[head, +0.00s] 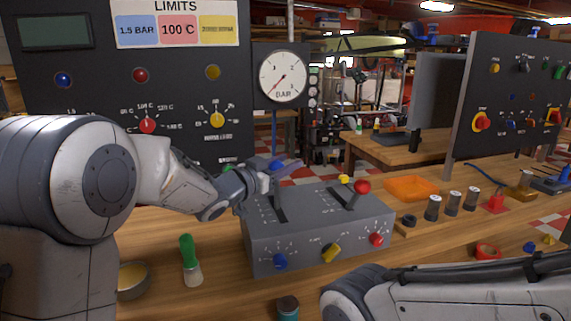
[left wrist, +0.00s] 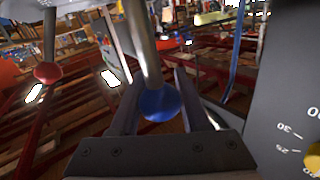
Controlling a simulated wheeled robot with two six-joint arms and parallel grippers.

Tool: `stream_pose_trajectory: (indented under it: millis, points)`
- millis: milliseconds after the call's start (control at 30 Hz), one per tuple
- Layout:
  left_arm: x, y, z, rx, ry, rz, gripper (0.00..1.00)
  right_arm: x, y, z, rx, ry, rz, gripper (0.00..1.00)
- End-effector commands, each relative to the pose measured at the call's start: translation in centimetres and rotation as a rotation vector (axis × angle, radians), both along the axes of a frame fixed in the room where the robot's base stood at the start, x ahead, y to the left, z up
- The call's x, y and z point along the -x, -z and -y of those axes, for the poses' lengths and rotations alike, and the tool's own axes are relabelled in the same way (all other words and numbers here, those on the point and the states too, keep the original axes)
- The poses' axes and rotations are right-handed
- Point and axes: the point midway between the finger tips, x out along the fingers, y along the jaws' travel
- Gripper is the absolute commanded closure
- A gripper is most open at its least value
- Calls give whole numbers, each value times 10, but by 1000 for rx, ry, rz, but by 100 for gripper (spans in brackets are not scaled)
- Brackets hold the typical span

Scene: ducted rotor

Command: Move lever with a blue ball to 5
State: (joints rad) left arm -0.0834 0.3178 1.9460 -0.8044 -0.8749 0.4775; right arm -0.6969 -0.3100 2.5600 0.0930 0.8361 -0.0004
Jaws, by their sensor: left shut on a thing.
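The lever with a blue ball stands in the left slot of the grey control box (head: 320,229). In the left wrist view the blue ball (left wrist: 160,104) sits between the fingers of my left gripper (left wrist: 158,92), at the end of its metal rod (left wrist: 140,45). In the head view my left gripper (head: 274,167) is over the left part of the box and mostly hides the ball. The scale marks by the slot are too small to read. A second lever with a red ball (head: 362,187) stands to the right; it also shows in the left wrist view (left wrist: 47,73).
The box front has a blue knob (head: 280,261), a yellow knob (head: 331,252) and a red knob (head: 376,240). A green-handled brush (head: 190,258) and a bowl (head: 133,279) are on the left of the bench. An orange tray (head: 411,188) lies right of the box.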

Motion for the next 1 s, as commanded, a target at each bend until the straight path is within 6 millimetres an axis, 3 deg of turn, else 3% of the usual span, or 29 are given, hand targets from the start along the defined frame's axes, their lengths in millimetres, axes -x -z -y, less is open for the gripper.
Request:
stream_pose_trajectory:
  millis: [467, 1000]
  points:
    - [-1, -1, -1, 2, -2, -2, 100, 0, -2, 0, 0, 0, 0, 24]
    - [-40, -1, -13, 62, -1, -194, 100, 0, -89, 0, 0, 0, 0, 24]
